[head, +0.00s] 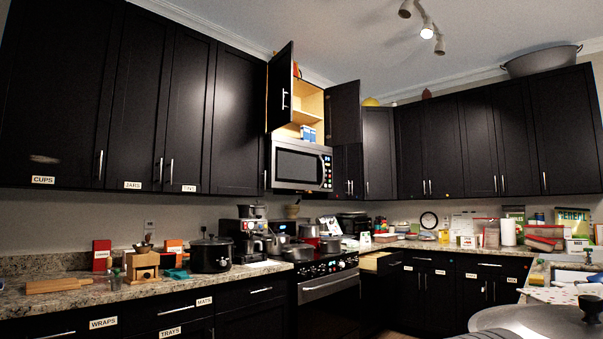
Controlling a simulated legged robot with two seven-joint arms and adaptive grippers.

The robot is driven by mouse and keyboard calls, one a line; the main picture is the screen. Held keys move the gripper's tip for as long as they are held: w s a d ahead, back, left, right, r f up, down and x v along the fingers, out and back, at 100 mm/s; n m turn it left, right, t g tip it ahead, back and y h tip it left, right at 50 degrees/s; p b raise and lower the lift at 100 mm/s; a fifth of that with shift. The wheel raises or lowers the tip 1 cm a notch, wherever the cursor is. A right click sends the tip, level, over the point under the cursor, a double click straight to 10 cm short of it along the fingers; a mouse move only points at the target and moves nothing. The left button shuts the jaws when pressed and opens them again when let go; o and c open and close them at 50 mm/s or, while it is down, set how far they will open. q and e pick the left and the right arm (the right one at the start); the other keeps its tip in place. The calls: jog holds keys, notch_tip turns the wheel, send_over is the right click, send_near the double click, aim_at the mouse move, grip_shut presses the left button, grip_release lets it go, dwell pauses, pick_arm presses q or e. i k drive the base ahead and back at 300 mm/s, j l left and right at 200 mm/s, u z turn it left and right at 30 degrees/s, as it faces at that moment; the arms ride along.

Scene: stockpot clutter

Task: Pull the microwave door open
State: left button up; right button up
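The microwave (300,165) is mounted above the stove, under an open upper cabinet. It has a silver frame and a dark window. Its door (297,164) looks shut. A handle (322,170) runs upright near the right side of the door, beside a dark control strip with small coloured buttons. Neither of my grippers is in the head view, so I cannot see where they are relative to the microwave.
Both doors of the cabinet (311,103) above the microwave stand open. The stove (326,283) below carries pots. The counter (70,294) is cluttered. A drawer (381,262) right of the stove is pulled out. A large lid (540,322) fills the lower right corner.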

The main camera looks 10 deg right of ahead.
aim_at(291, 167)
jog(key=i+j+u, duration=0.15)
jog(key=i, duration=0.2)
jog(key=i+j+u, duration=0.1)
jog(key=i, duration=0.25)
jog(key=i+z, duration=0.3)
jog(key=i, duration=0.2)
jog(key=i+j+z, duration=0.15)
jog(key=i+z, duration=0.15)
jog(key=i, duration=0.2)
jog(key=i+j+z, duration=0.25)
jog(key=i, duration=0.25)
jog(key=i+l+z, duration=0.4)
jog(key=i, duration=0.25)
jog(key=i+z, duration=0.4)
jog(key=i, duration=0.25)
jog(key=i+j+z, duration=0.2)
jog(key=i+z, duration=0.25)
jog(key=i, duration=0.25)
jog(key=i+u, duration=0.15)
jog(key=i, duration=0.55)
jog(key=i+l+u, duration=0.15)
jog(key=i, duration=0.5)
jog(key=i+l+u, duration=0.1)
jog(key=i, duration=0.55)
